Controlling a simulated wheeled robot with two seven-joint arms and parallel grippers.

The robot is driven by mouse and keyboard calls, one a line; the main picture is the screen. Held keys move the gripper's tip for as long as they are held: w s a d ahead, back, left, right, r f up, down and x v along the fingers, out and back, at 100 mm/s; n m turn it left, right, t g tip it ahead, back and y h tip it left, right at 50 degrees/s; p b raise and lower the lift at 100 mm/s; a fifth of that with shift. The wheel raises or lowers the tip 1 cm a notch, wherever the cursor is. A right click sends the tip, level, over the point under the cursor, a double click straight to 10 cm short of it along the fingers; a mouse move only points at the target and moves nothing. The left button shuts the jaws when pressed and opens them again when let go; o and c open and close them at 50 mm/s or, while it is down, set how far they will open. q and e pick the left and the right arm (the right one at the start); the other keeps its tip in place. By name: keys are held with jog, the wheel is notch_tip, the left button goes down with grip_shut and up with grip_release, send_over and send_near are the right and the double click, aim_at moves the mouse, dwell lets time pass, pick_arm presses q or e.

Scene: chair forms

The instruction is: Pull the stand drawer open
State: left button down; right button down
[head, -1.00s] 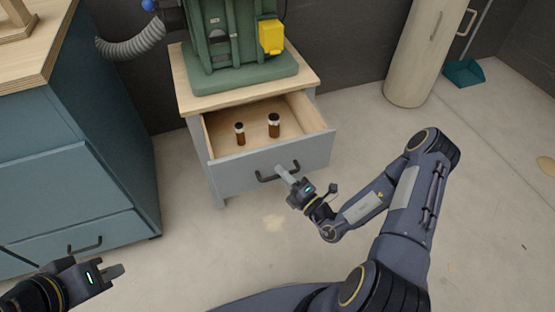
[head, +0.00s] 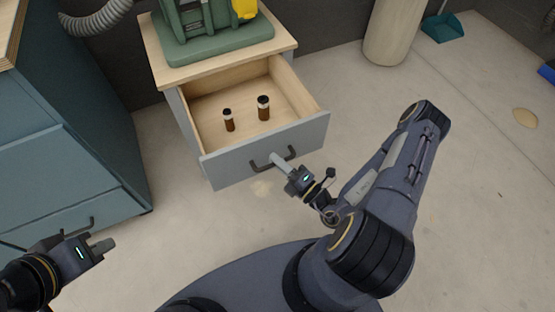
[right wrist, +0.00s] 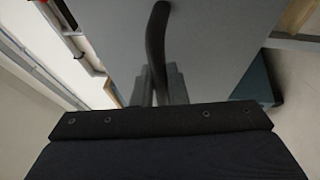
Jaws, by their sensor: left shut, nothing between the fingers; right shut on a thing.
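The stand drawer (head: 222,171) is pulled well out of the wooden-topped stand (head: 160,62), with its pale wooden inside showing. My right gripper (head: 277,160) is shut on the dark drawer handle (head: 259,166) at the drawer's front. The handle also shows between the fingers in the right wrist view (right wrist: 156,45). My left gripper (head: 107,245) is shut and empty at the lower left, apart from the stand.
A green machine (head: 215,38) with a yellow box stands on the stand. A blue-grey cabinet (head: 75,150) is at the left. A pale cylinder (head: 390,35) and a teal dustpan (head: 445,28) are at the back right.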

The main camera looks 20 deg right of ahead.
jog(key=c, duration=1.7)
grip_release()
jog(key=shift+c, duration=0.2)
jog(key=v, duration=0.7)
jog(key=shift+s+d+p, duration=0.15)
jog(key=shift+s+p, duration=0.2)
jog(key=shift+p, duration=0.05)
jog(key=shift+f, duration=0.15)
